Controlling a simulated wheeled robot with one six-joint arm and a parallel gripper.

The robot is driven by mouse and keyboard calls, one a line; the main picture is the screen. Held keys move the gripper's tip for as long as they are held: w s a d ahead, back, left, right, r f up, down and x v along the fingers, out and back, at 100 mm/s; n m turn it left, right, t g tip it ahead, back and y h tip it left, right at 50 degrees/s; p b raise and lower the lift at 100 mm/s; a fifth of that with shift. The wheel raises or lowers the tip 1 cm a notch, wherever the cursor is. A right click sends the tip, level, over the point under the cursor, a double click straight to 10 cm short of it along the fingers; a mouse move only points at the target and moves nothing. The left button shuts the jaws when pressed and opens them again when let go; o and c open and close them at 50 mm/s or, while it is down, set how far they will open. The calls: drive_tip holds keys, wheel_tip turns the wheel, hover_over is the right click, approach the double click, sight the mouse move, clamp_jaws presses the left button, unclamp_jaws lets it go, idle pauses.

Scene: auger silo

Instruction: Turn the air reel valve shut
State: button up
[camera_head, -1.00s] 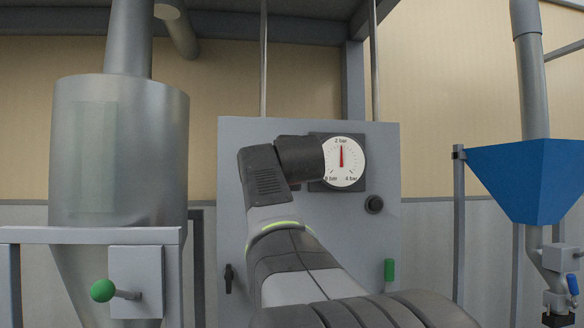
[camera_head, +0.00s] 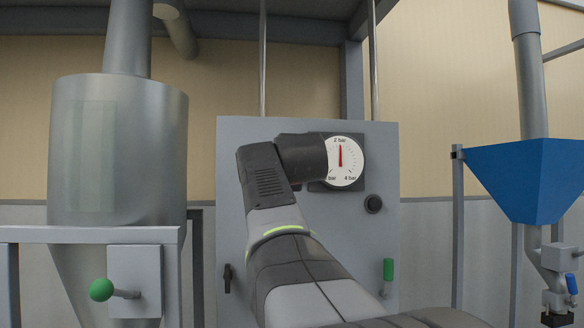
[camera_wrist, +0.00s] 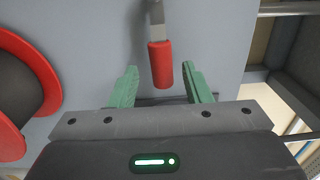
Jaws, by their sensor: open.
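In the wrist view, a lever with a red grip (camera_wrist: 161,66) and a grey metal shank hangs from the top of the picture against a grey panel. It looks like the air reel valve's handle. My gripper (camera_wrist: 160,74) is open, with one green finger on each side of the red grip. Gaps show on both sides, so neither finger appears to touch it. How deep the grip sits between the fingers is hard to tell. In the head view my arm hides the gripper and no red handle shows.
A red-rimmed reel (camera_wrist: 35,72) with a dark centre is close left in the wrist view. The head view shows a grey panel (camera_head: 345,240) with a gauge (camera_head: 346,163), a green-handled lever (camera_head: 388,270), a silo (camera_head: 145,150) and a blue hopper (camera_head: 530,175).

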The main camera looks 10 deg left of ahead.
drive_tip(key=v, duration=1.1)
drive_tip(key=shift+s+b, duration=0.35)
drive_tip(key=shift+b, duration=0.05)
drive_tip(key=shift+w+d, duration=0.1)
drive_tip(key=shift+w, duration=0.05)
drive_tip(key=p+x, duration=0.1)
drive_tip(key=x, duration=1.2)
drive_tip(key=shift+w, duration=0.25)
